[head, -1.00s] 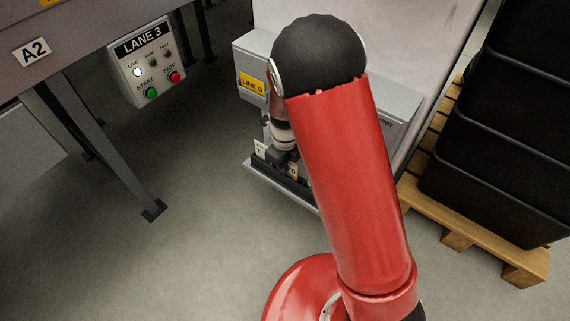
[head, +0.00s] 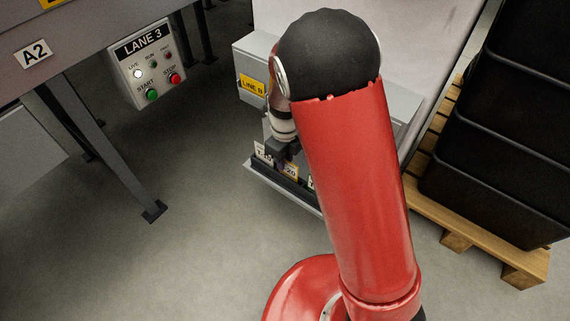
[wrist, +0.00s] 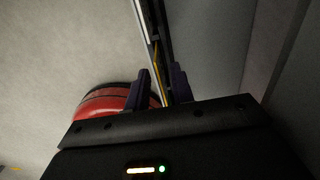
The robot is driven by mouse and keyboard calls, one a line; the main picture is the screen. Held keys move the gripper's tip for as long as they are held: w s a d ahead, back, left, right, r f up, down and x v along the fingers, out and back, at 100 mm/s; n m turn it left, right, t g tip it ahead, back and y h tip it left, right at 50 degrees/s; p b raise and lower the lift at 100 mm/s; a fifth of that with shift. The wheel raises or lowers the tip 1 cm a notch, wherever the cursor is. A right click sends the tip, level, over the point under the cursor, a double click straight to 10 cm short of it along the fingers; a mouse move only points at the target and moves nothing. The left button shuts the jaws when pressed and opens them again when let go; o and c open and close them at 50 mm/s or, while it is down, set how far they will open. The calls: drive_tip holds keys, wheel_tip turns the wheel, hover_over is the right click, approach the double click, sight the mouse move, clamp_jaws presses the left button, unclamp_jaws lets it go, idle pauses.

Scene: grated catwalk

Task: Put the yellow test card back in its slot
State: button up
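A card with a yellow border (head: 291,170) stands upright in a dark rack (head: 292,186) in the head view, just right of and below my gripper (head: 281,158). I cannot tell how deep it sits. A white card (head: 263,152) stands at the rack's left end. In the wrist view my gripper (wrist: 160,88) shows two dark fingers with a clear gap between them. A thin yellow strip (wrist: 157,62) runs along the rail beyond the gap, not visibly clamped. My red arm hides much of the rack's right part.
A grey cabinet with a yellow LINE B label (head: 252,86) stands behind the rack. A LANE 3 button panel (head: 147,66) is at upper left. Black crates (head: 500,140) on a wooden pallet (head: 470,238) stand right. The floor at left is open.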

wheel_tip(320, 180, up, 11)
drive_tip(key=p, duration=0.2)
drive_tip(key=shift+r, duration=0.2)
drive_tip(key=shift+s, duration=0.15)
